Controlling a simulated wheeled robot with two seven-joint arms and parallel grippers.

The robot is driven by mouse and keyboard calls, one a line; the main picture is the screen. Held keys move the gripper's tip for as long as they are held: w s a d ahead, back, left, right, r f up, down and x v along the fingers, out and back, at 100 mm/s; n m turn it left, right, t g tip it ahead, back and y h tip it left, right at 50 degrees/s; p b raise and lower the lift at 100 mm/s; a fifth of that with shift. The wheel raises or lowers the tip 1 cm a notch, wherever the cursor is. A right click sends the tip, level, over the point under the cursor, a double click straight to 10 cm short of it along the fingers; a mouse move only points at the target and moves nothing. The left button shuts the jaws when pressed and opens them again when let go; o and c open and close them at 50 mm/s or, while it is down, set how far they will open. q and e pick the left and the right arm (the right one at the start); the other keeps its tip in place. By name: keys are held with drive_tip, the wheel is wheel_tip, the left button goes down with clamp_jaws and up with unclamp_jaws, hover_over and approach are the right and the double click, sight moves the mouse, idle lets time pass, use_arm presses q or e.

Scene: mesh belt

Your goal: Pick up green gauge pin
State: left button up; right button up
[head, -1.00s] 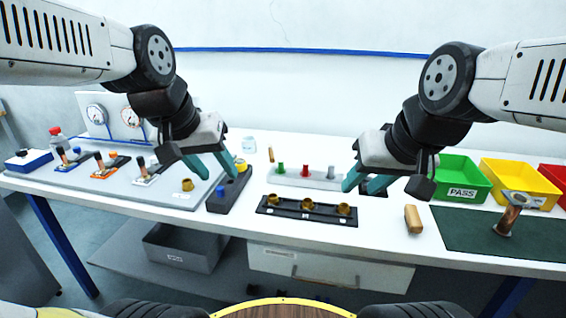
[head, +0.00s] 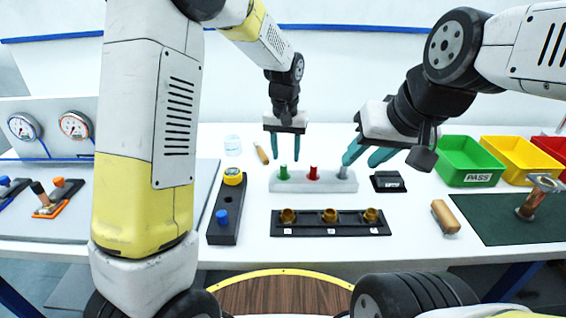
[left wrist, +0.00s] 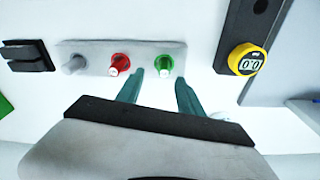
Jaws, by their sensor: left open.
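The green gauge pin (head: 283,172) stands upright at the left end of a light grey block (head: 328,182). In the left wrist view the green pin (left wrist: 164,65) lies just ahead of the fingertips, roughly between their lines. My left gripper (head: 285,157) is open and empty, pointing down above and behind the green pin, apart from it. The left gripper also shows in the left wrist view (left wrist: 159,77). My right gripper (head: 361,162) has its fingers apart and empty, close to the right end of the block.
A red pin (head: 313,173) and a grey pin (head: 343,172) share the block. A black fixture with brass bushings (head: 330,231) lies in front. A dark stand (head: 225,215) with a yellow gauge (head: 233,176) is to the left. A green bin (head: 468,160) is at right.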

sight(284, 165)
use_arm(q)
drive_tip(key=f, duration=0.4)
drive_tip(key=w+f, duration=0.1)
drive_tip(key=f, duration=0.1)
drive_tip(key=shift+a+f, duration=0.1)
drive_tip(key=shift+a, duration=0.2)
drive_tip(key=shift+c, duration=0.4)
clamp_jaws()
